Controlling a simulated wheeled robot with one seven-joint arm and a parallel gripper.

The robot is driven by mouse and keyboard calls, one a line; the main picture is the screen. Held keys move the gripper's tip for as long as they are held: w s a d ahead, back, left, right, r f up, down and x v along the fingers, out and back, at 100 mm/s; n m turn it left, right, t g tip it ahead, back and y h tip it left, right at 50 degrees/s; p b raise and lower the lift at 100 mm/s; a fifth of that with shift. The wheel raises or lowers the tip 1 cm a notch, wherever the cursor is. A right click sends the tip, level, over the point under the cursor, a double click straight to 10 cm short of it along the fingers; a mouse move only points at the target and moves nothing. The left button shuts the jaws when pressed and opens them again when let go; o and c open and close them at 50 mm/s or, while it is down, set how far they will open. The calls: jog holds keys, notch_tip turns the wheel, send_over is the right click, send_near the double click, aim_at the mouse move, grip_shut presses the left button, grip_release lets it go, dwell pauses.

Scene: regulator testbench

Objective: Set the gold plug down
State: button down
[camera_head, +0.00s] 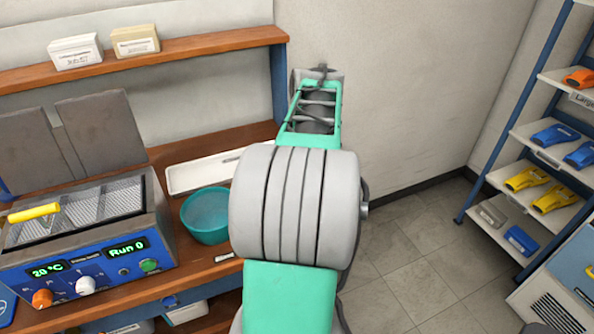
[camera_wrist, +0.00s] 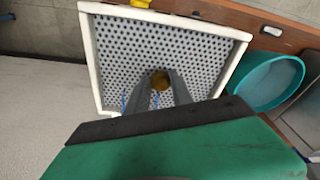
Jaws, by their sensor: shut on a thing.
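The gold plug (camera_wrist: 160,80) shows in the wrist view as a small round golden end between the tips of my gripper (camera_wrist: 158,88). My gripper is shut on it. Behind the plug in that view lies a white-rimmed tray (camera_wrist: 92,50) with a grey dotted floor. I cannot tell whether the plug touches this floor or hangs above it. In the head view my arm hides the gripper and the plug.
A teal bowl (camera_head: 205,214) stands on the wooden bench, and it shows beside the tray in the wrist view (camera_wrist: 268,82). A blue-fronted bath unit (camera_head: 90,265) stands left of it. A blue shelf rack (camera_head: 520,150) stands at the right.

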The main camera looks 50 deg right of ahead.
jog(key=c, duration=1.1)
grip_release()
notch_tip(320, 180, up, 12)
jog(key=s+p, duration=0.2)
jog(key=p, duration=0.2)
jog(key=w+a+f, duration=0.1)
jog(key=w+a, duration=0.2)
jog(key=a, duration=0.4)
jog(key=w+a+f+n, duration=0.1)
jog(key=w+a, duration=0.3)
jog(key=a, duration=0.3)
jog(key=w+a+f, duration=0.2)
jog(key=w+a, duration=0.1)
jog(key=a, duration=0.4)
jog(key=shift+n+t, duration=0.4)
jog(key=shift+t, duration=0.4)
jog(key=s+a+f, duration=0.1)
jog(key=a+f, duration=0.1)
jog(key=a, duration=0.3)
jog(key=s+a+f, duration=0.2)
jog(key=a+f, duration=0.1)
jog(key=a, duration=0.2)
jog(key=s+a+f, duration=0.1)
jog(key=a+f, duration=0.1)
jog(key=a, duration=0.3)
jog(key=shift+s+a+f, duration=0.25)
jog(key=shift+s+a, duration=0.05)
jog(key=shift+s, duration=0.05)
